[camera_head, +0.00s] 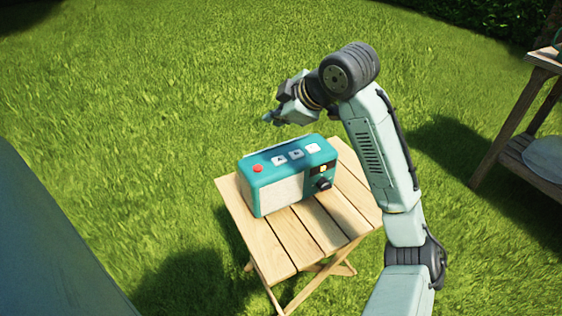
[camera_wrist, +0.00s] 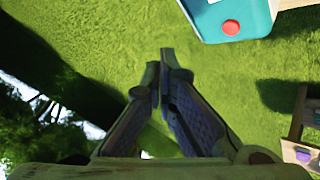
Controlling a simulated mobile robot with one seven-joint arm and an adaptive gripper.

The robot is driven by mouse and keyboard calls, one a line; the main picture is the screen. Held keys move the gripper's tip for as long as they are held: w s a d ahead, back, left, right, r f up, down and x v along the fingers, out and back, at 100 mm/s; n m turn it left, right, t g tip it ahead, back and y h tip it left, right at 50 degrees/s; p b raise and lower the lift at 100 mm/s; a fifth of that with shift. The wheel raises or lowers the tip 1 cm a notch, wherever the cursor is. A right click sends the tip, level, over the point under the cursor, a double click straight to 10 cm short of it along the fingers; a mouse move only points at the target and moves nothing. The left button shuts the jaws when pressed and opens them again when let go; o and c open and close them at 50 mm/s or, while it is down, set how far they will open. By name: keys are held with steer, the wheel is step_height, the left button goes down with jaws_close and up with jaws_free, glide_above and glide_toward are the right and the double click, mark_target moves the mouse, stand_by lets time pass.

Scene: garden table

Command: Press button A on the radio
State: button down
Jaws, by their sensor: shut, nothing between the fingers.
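A teal radio (camera_head: 262,203) with a cream front stands upright on a small slatted wooden table (camera_head: 287,262). Its top has a red round button (camera_head: 257,169) at the left and several pale square buttons (camera_head: 296,154) in a row; their letters are too small to read surely. A dark knob (camera_head: 323,184) sits on the front right. My gripper (camera_head: 268,117) is shut and empty, above and behind the radio, apart from it. In the wrist view the gripper's fingertips (camera_wrist: 165,52) meet over grass, and the radio's corner (camera_wrist: 225,15) with the red button shows at the top right.
A wooden shelf or bench (camera_head: 519,120) stands on the grass at the right, with a pale round thing (camera_head: 546,155) on its lower level. A grey surface fills the lower left. The lawn around the small table is open.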

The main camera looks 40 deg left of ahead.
steer(key=shift+f, duration=0.15)
steer(key=b, duration=0.7)
glide_above(277, 161)
step_height(277, 161, down, 7)
steer(key=shift+d, duration=0.1)
steer(key=shift+f, duration=0.8)
steer(key=shift+b, duration=0.3)
steer(key=shift+f, duration=0.4)
steer(key=shift+f, duration=0.4)
stand_by(0.4)
steer(key=shift+r, duration=0.1)
steer(key=shift+r+p, duration=0.6)
steer(key=shift+r, duration=0.15)
